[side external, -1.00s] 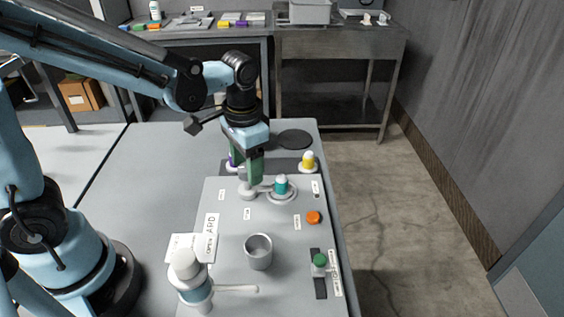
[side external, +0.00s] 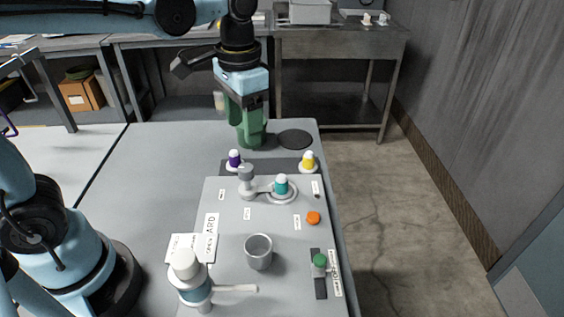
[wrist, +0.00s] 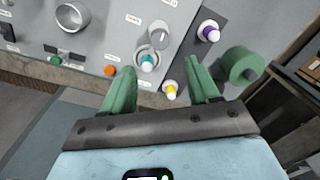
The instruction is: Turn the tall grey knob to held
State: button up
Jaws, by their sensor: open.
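The tall grey knob (side external: 246,174) stands upright near the back left of the grey panel (side external: 228,262), beside a teal-topped part on a round base (side external: 281,186). In the wrist view the knob (wrist: 159,37) shows a pale line on its top. The small labels around it are too small to read. My gripper (side external: 244,120) is behind and above the knob, clear of it. In the wrist view my gripper (wrist: 161,69) has its green fingers wide apart with nothing held; the knob lies beyond the fingertips.
A green cylinder (wrist: 241,65) stands near my right finger in the wrist view. Purple (side external: 234,158) and yellow-topped (side external: 308,161) pieces stand behind the panel. An orange button (side external: 313,218), a green-topped control (side external: 320,261), a grey cup (side external: 258,253) and a white-topped bottle (side external: 187,275) are nearer.

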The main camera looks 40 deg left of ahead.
jog(key=shift+r, duration=1.05)
jog(key=s+a+f+n+t, duration=0.2)
jog(key=s+a+f+t, duration=0.2)
jog(key=f+t, duration=0.2)
jog(key=shift+s+t, duration=0.15)
jog(key=shift+t, duration=0.45)
